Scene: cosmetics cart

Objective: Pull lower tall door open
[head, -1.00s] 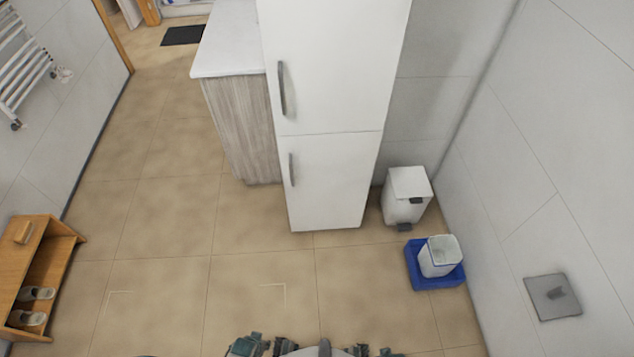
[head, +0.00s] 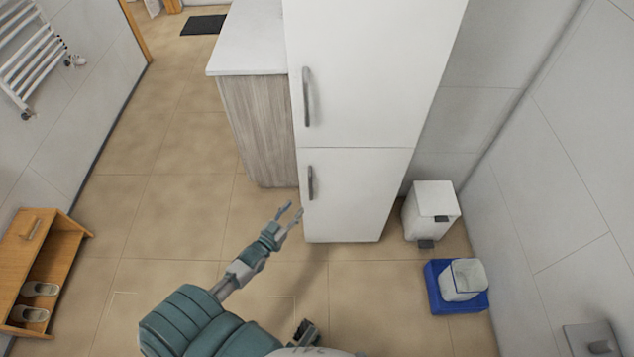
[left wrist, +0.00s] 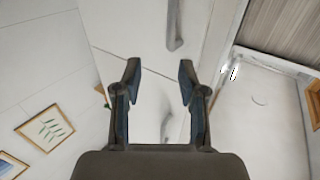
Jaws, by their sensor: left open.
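The lower tall door (head: 350,200) is the white lower front of the tall cabinet and looks shut, flush with the upper door (head: 365,75). Its grey vertical handle (head: 310,183) is near its left edge, towards the top. My left gripper (head: 291,213) is open and empty, just left of and below this handle, apart from it. In the left wrist view the open fingers (left wrist: 160,70) face the white doors. One handle (left wrist: 174,25) shows beyond the fingertips and another (left wrist: 166,125) between the fingers.
A wood-sided counter (head: 255,130) adjoins the cabinet on the left. A white pedal bin (head: 430,210) and a small white bin on a blue base (head: 437,290) stand at the right by the wall. A wooden shoe shelf (head: 40,265) stands far left. The floor between is clear.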

